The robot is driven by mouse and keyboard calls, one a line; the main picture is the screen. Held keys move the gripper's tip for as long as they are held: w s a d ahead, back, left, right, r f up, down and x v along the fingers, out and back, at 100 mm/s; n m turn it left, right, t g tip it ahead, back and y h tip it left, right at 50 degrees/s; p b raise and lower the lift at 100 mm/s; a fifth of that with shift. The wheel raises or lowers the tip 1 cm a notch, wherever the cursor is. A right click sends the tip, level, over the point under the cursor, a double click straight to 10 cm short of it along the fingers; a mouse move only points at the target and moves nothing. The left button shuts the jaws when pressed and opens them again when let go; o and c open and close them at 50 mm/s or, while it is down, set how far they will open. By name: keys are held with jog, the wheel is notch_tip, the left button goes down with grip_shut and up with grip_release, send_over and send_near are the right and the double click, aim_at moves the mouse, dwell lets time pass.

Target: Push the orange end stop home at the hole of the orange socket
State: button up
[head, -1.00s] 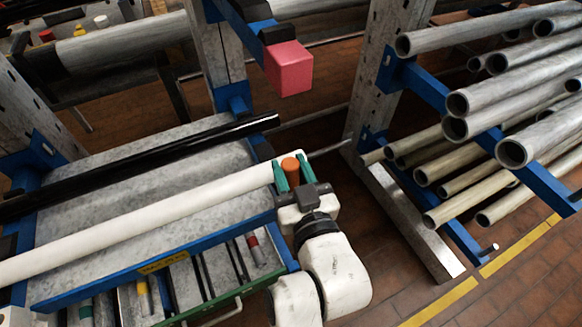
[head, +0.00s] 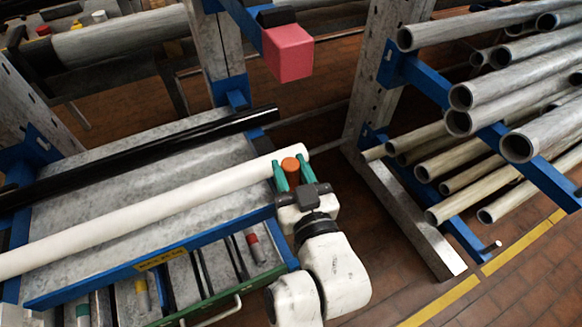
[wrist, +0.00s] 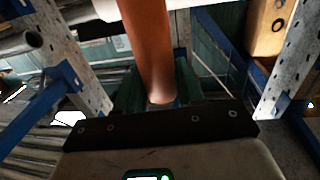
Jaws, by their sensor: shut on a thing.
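My gripper (head: 284,180) has green fingers shut on the orange end stop (head: 290,164), an orange round piece whose top shows between the fingertips. In the wrist view the stop (wrist: 148,45) is a long orange cylinder standing between the green fingers (wrist: 157,90). In the head view the gripper is just in front of the right end of the white pipe (head: 150,209). I cannot tell whether the stop touches the pipe. I cannot make out the orange socket or its hole in either view.
A black pipe (head: 140,157) lies behind the white one on the grey shelf with blue edges. A pink block (head: 288,52) caps a blue arm above and behind my gripper. Grey pipes (head: 520,75) stick out at the right. The floor (head: 400,270) at lower right is clear.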

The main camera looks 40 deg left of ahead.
jog(key=shift+f, duration=0.15)
jog(key=o, duration=1.2)
jog(key=b+v, duration=0.2)
jog(key=v, duration=0.8)
jog(key=shift+s+d, duration=0.2)
jog(key=shift+d, duration=0.1)
